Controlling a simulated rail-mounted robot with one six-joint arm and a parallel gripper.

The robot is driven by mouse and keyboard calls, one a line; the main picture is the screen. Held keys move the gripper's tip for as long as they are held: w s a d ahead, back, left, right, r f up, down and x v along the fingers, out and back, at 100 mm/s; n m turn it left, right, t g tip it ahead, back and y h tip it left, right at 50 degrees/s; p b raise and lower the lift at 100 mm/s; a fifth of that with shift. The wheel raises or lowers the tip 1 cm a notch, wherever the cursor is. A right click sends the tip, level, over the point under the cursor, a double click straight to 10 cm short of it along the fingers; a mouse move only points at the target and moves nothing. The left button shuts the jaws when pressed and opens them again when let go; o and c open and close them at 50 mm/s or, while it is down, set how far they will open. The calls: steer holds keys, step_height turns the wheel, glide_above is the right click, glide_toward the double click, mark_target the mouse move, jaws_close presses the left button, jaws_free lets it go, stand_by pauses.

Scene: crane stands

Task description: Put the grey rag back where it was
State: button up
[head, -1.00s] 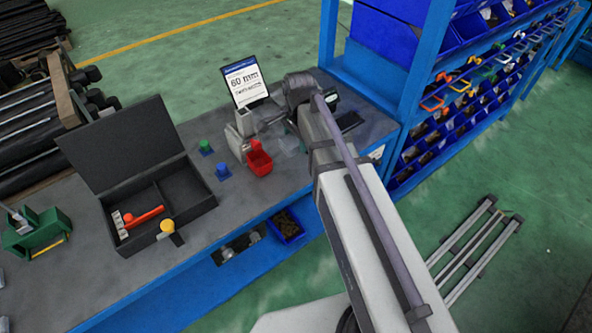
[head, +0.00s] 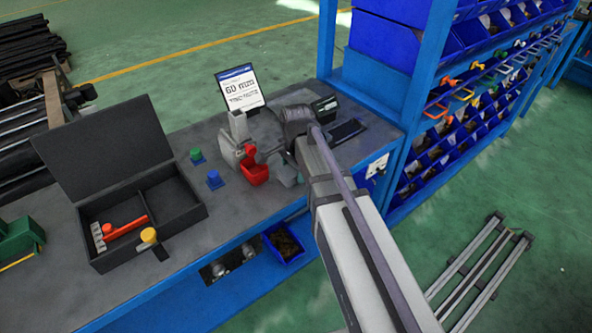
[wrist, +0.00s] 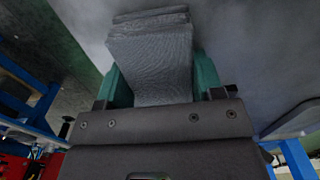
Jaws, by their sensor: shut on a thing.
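The grey rag (wrist: 150,50) is a folded, woven-looking cloth. In the wrist view my gripper (wrist: 161,80) has its teal fingers on either side of it, shut on it. The rag sticks out beyond the fingertips, over a plain grey surface. In the head view my arm comes in from the lower right, and my gripper (head: 287,174) is mostly hidden by it, just right of a red cup (head: 254,172) on the workbench (head: 150,285). The rag cannot be made out clearly there. Whether it touches the bench top is unclear.
A grey device (head: 235,148) stands behind the red cup, by a size sign (head: 240,87). An open black box (head: 188,212) holds a red-handled tool. A blue shelf rack (head: 420,90) borders the right.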

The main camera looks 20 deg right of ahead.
steer(key=o, duration=0.9)
steer(key=shift+c, duration=0.2)
step_height(320, 180, up, 13)
steer(key=p, duration=1.3)
steer(key=s+n, duration=1.3)
steer(key=shift+f, duration=0.35)
steer(key=shift+s, duration=0.1)
